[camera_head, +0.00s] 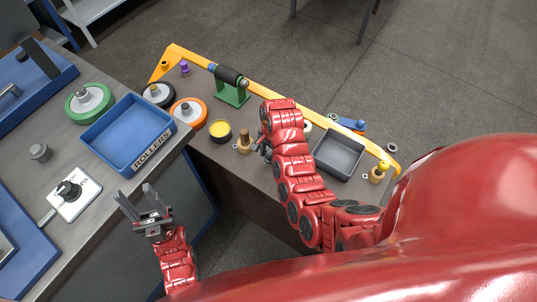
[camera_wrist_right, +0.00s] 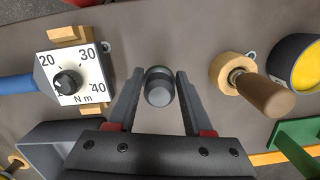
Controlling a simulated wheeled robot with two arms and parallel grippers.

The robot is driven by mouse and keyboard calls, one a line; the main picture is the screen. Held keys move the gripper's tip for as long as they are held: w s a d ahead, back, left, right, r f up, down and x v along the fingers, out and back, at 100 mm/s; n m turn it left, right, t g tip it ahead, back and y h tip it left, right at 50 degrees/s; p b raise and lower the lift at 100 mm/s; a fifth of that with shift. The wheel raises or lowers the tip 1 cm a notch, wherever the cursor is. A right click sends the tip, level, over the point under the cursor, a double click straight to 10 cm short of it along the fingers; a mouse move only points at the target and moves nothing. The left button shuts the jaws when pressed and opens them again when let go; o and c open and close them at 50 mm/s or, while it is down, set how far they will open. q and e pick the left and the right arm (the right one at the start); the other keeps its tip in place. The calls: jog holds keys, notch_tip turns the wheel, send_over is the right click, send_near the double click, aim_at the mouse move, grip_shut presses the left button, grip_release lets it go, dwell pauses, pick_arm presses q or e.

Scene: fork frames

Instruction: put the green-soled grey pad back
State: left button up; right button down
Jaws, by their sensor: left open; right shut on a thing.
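My right gripper (camera_wrist_right: 158,90) is shut on a small grey round piece (camera_wrist_right: 159,88) with a dark upper part. In the head view my right gripper (camera_head: 263,145) is over the brown worktop, just right of a wooden-handled piece (camera_head: 244,140), and the held piece is hard to make out. In the right wrist view the wooden-handled piece (camera_wrist_right: 258,90) stands to the right. My left gripper (camera_head: 134,193) is open and empty beside the front edge of the grey bench.
A white torque dial (camera_wrist_right: 70,80) lies left in the wrist view. A grey tray (camera_head: 340,155) stands right of my right arm. A yellow-topped pot (camera_head: 220,129), green stand (camera_head: 232,93) and orange bar (camera_head: 290,95) lie around. A blue ROLLERS tray (camera_head: 128,132) is on the bench.

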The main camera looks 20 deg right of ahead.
aim_at(268, 154)
jog(key=shift+w+d+f, duration=0.1)
jog(key=shift+w+d, duration=0.1)
jog(key=shift+w, duration=0.25)
jog(key=shift+w+d, duration=0.15)
jog(key=shift+w, duration=0.3)
jog(key=shift+w+d+f+p, duration=0.15)
jog(key=shift+f+p, duration=0.1)
jog(key=shift+p, duration=0.05)
jog(key=shift+f+p, duration=0.35)
jog(key=shift+f, duration=0.95)
jog(key=shift+f, duration=0.1)
jog(key=shift+f, duration=0.15)
jog(key=shift+c, duration=1.5)
grip_release()
